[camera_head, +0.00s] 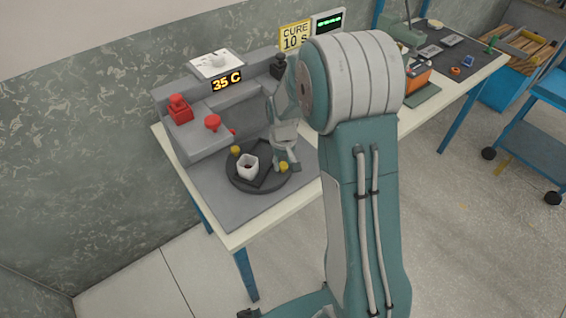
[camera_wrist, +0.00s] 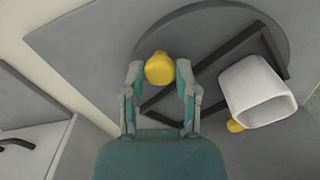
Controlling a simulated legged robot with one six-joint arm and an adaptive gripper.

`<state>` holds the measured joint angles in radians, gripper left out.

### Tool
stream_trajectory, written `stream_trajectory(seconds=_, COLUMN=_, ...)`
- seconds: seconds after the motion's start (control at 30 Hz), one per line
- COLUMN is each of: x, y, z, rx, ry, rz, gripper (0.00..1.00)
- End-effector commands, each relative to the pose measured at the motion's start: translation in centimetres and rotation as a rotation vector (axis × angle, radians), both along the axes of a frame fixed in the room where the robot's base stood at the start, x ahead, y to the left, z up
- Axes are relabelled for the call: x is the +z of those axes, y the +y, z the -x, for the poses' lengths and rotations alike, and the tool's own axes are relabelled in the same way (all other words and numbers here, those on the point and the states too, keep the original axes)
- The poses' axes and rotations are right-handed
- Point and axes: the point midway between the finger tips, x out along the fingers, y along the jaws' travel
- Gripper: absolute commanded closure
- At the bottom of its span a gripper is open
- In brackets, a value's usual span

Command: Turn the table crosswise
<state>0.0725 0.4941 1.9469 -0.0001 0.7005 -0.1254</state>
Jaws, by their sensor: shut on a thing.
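A dark round turntable (camera_head: 240,184) lies on the grey mat of the bench; in the wrist view its grey disc (camera_wrist: 205,22) fills the upper middle. A white square-mouthed cup (camera_head: 248,167) stands on it, beside a black frame (camera_wrist: 214,56); the cup is at right in the wrist view (camera_wrist: 255,88). One yellow knob (camera_head: 284,167) is at the disc's near right edge, and my gripper (camera_wrist: 160,72) is shut on that knob (camera_wrist: 159,67). Another yellow knob (camera_head: 236,150) is at the far left edge, partly hidden behind the cup in the wrist view (camera_wrist: 235,126).
A grey machine housing (camera_head: 205,142) with red knobs (camera_head: 180,108) and a 35 C display (camera_head: 227,80) stands behind the turntable. A CURE 10 S sign (camera_head: 295,36) is farther back. Tools and an orange box (camera_head: 417,78) lie to the right. The mat's front left is clear.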

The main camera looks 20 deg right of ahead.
Motion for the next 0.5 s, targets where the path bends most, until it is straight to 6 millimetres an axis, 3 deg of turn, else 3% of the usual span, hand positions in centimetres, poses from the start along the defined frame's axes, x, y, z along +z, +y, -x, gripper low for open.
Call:
stream_trajectory(seconds=0.03, x=-0.09, y=0.05, z=-0.01, rx=-0.001, ry=0.0, rz=-0.001, gripper=0.48)
stream_trajectory(seconds=0.1, x=-0.09, y=0.05, z=0.0, rx=-0.001, ry=0.0, rz=-0.001, gripper=0.27)
stream_trajectory(seconds=0.5, x=0.24, y=0.02, z=0.01, rx=-0.001, ry=-0.001, rz=0.0, gripper=0.27)
